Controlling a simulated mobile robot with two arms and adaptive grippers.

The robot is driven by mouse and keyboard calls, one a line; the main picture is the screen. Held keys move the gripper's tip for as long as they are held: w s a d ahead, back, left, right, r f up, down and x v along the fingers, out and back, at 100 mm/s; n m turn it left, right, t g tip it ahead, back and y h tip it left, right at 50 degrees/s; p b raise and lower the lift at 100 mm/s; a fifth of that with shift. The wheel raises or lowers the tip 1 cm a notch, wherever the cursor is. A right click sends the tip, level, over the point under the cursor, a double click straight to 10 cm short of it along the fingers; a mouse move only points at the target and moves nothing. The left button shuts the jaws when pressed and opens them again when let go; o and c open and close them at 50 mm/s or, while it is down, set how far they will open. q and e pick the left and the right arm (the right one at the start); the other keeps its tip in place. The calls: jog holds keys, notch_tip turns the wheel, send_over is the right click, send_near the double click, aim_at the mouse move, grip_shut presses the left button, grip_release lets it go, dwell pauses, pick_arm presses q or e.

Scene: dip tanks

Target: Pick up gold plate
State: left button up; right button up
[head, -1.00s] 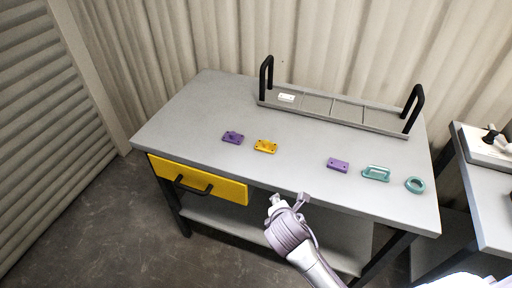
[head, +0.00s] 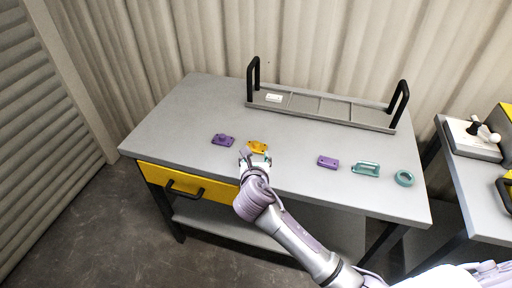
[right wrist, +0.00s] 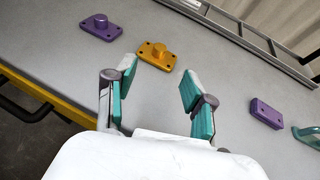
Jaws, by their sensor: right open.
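The gold plate (head: 257,147) lies flat on the grey table near its front edge. In the right wrist view the gold plate (right wrist: 156,55) shows a raised knob and corner holes, just beyond the fingertips and between their lines. My right gripper (head: 254,157) is open and empty, close in front of the plate. Its two teal-padded fingers (right wrist: 158,80) stand apart in the right wrist view. Whether they touch the plate I cannot tell, but they appear apart from it. My left gripper is not in view.
A purple plate with a knob (head: 222,140) lies just left of the gold plate. To the right lie a purple block (head: 327,162), a teal handle (head: 366,168) and a teal ring (head: 404,178). A grey divided tray (head: 335,118) with black handles stands behind, holding a white piece (head: 273,98).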

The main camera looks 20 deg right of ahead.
aim_at(256, 144)
jog(key=b+x, duration=0.1)
jog(key=x, duration=0.9)
jog(key=shift+w+f, duration=0.2)
jog(key=shift+w, duration=0.05)
grip_shut()
